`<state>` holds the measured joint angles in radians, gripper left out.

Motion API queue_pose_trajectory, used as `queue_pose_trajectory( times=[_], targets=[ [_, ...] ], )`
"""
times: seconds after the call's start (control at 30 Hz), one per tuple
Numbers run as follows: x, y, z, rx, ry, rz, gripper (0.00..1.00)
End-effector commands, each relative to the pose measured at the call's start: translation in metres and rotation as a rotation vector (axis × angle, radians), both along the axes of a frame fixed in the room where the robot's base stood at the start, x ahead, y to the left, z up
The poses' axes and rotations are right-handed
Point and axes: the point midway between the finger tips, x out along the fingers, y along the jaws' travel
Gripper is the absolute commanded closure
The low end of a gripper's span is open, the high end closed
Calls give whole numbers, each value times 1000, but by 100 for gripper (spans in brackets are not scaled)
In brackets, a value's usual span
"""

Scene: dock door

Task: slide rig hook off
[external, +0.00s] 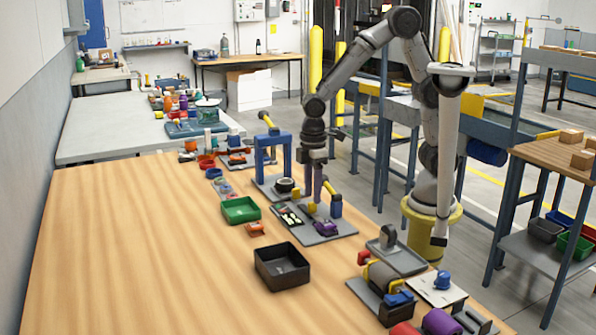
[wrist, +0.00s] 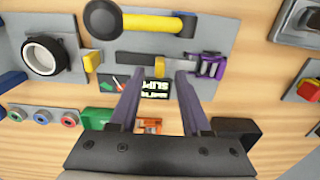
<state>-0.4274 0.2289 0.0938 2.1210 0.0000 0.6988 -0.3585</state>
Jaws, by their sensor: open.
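The slide rig is a grey plate (external: 338,232) on the wooden table. The purple piece, which may be the hook, sits low on the plate in the external view (external: 326,229). My gripper (wrist: 161,76) is open, its fingers pointing at the bar just left of the purple piece. In the external view my gripper (external: 317,198) is over the plate.
A yellow lever (wrist: 150,22) with a dark round end is beside the bar; its blue post (external: 335,206) stands at the plate's right. A blue frame (external: 271,160) stands behind. A green bin (external: 240,210) and black bin (external: 282,267) are nearby. The table's left side is clear.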

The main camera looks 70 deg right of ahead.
Motion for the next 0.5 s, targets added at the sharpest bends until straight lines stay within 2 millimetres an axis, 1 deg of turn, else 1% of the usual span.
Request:
queue_pose_trajectory(
  times=[0.03,0.1,0.2,0.33,0.5],
  targets=[
    [0,0,-7,-1,3,0,52],
    [0,0,-15,-1,2,0,52],
    [0,0,-22,0,0,0,52],
    [0,0,-26,0,0,0,52],
    [0,0,-26,1,-1,0,52]
  ],
)
